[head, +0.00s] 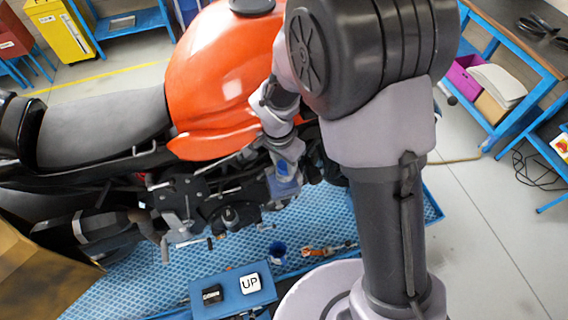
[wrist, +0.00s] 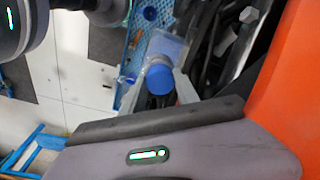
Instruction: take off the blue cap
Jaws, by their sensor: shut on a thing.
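The blue cap (wrist: 160,79) shows in the wrist view as a round blue piece at the end of a clear, pale container (wrist: 168,45). My gripper (wrist: 158,92) has its grey fingers on either side of the cap and is shut on it. In the head view my gripper (head: 285,172) is beside the motorcycle, below the orange tank, with a blue patch between its fingers. I cannot tell whether the cap is still seated on the container. My arm hides part of the motorcycle.
The orange motorcycle (head: 215,80) stands over a blue patterned mat (head: 330,215). A blue box (head: 235,290) with an "UP" label is at the front. Blue benches (head: 520,50) are at the right.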

